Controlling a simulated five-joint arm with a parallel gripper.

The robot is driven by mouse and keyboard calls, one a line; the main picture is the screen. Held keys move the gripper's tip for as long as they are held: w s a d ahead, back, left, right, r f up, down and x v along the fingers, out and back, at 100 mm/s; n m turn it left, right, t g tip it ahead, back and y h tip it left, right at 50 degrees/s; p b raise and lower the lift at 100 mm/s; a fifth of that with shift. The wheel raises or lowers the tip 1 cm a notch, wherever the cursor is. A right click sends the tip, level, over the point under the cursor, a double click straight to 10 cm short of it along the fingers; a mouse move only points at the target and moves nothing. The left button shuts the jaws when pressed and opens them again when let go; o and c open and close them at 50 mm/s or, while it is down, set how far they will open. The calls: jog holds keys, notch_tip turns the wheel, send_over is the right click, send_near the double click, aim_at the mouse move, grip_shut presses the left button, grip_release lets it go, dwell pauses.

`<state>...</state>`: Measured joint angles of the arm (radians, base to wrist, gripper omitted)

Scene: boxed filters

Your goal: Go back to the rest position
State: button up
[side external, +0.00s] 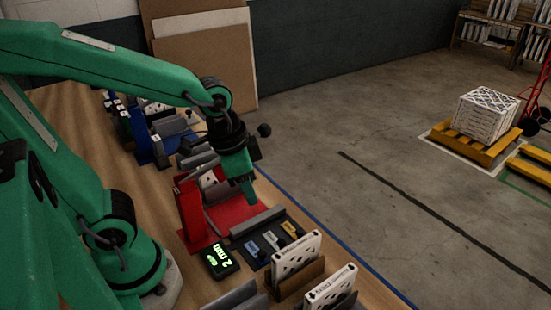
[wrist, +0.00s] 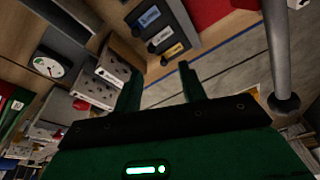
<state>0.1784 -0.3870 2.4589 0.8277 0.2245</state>
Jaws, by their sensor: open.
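My gripper (side external: 243,188) hangs at the end of the green arm, above the red fixture (side external: 190,212) with its red bed (side external: 228,213) on the bench. In the wrist view my gripper (wrist: 160,85) shows two green fingers set apart, with nothing held between them. In the side view the fingers overlap, and part of the red bed is hidden behind them.
A dark tray with blue, white and yellow tagged blocks (side external: 270,240) lies beside the red fixture. A display (side external: 219,260) reads 2 mm. White-framed filters (side external: 297,255) stand in holders at the front. The wooden bench (side external: 160,200) ends at a blue-lined edge; open floor lies beyond.

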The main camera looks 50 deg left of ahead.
jog(key=s+a+r+n+t, duration=0.2)
jog(key=s+a+r+n, duration=0.1)
jog(key=r, duration=0.3)
jog(key=shift+a+r+n+t, duration=0.3)
jog(key=shift+a+n+t, duration=0.1)
jog(key=shift+a+n, duration=0.4)
